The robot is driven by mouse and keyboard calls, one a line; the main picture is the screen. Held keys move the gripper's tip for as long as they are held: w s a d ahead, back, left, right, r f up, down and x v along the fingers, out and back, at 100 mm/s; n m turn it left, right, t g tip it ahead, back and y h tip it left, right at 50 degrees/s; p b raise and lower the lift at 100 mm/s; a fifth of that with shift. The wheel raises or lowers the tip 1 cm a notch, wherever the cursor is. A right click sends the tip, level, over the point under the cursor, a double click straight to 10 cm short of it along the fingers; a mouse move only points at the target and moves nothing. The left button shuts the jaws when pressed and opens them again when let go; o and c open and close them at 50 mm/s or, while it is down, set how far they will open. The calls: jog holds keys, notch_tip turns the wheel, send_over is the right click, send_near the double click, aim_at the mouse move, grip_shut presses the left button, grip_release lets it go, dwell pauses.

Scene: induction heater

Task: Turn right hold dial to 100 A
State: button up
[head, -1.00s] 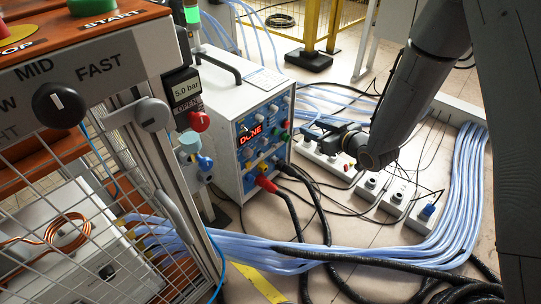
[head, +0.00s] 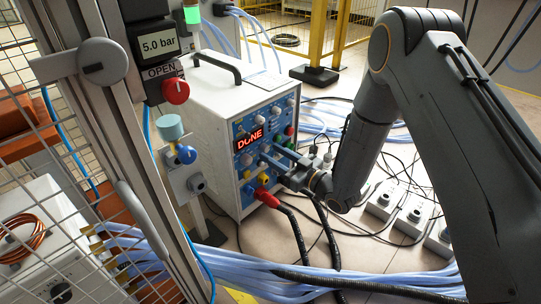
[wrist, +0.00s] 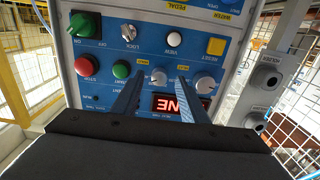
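The heater's blue control panel (head: 246,177) faces my gripper (head: 269,155), which is level in front of it. The wrist view shows the panel upside down. There, two pale dials sit below small yellow labels: one dial (wrist: 158,76) lies between the fingertips of my gripper (wrist: 160,78), the other (wrist: 202,82) just right of the right finger. The fingers are apart, and I see no contact with the dial. The dials' pointers and scales are too small to read. The red display (head: 250,140) reads DONE; the fingers partly cover it in the wrist view.
The wrist view also shows a green knob (wrist: 84,24), a red button (wrist: 86,66), a key lock (wrist: 128,33) and a yellow button (wrist: 215,46). Left of the heater stands a mesh cage with a red knob (head: 175,91). Cables and hoses cover the floor.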

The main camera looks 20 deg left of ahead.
jog(key=shift+b+x, duration=0.3)
jog(key=shift+x, duration=0.75)
grip_shut()
